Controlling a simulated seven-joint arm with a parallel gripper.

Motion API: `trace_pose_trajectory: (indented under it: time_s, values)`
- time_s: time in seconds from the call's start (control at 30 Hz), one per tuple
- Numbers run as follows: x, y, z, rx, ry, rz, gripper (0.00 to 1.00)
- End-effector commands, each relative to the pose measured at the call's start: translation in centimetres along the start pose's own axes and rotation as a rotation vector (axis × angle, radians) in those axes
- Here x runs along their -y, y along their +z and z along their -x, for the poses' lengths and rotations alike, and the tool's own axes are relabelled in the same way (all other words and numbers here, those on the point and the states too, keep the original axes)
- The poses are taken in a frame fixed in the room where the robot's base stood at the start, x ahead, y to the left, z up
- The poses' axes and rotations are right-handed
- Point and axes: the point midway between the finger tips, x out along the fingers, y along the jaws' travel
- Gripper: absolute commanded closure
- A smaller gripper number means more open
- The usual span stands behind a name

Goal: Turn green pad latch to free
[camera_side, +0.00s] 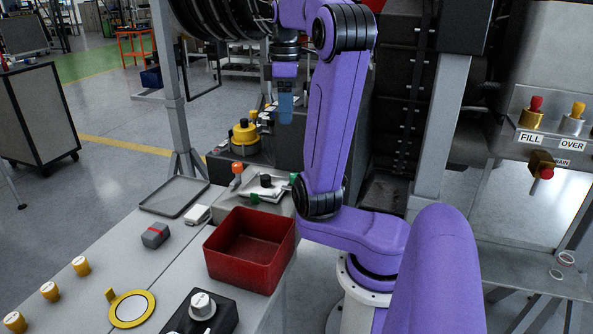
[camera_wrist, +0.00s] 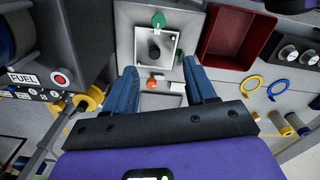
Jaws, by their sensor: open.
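A pale square pad plate (camera_wrist: 143,62) with a black knob (camera_wrist: 155,52) in its middle sits on a grey block in the wrist view. One green latch (camera_wrist: 158,20) is at its far edge and a second green piece (camera_wrist: 181,56) is at its right edge. In the side view green pieces show at the plate's near edge (camera_side: 254,198) and right edge (camera_side: 293,178). I cannot tell which way either is turned. My gripper (camera_wrist: 162,84) is open, its blue fingers apart and empty. In the side view my gripper (camera_side: 286,108) hangs above and behind the plate, touching nothing.
An orange knob (camera_side: 237,169) stands at the plate's far left corner. A red bin (camera_side: 250,250) stands close in front. A yellow knob (camera_side: 244,132) is behind, near my gripper. A grey tray (camera_side: 174,197) lies left. Air above the plate looks clear.

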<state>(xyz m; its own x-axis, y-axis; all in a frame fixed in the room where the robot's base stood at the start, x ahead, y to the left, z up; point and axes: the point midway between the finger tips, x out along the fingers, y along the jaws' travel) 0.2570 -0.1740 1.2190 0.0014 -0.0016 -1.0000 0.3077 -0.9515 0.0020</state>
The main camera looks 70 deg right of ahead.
Motion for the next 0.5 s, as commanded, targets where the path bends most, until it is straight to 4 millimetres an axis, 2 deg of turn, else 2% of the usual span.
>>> trace_pose_trajectory:
  time_s: [0.1, 0.27, 0.37, 0.5]
  values:
    - [0.0, 1.3, 0.6, 0.000, 0.000, -0.032, 0.45]
    - [0.1, 2.2, 0.9, 0.001, -0.002, -0.050, 0.45]
    - [0.1, 2.3, 0.6, 0.001, -0.003, -0.052, 0.45]
    - [0.1, 2.3, -0.9, 0.002, -0.006, -0.051, 0.45]
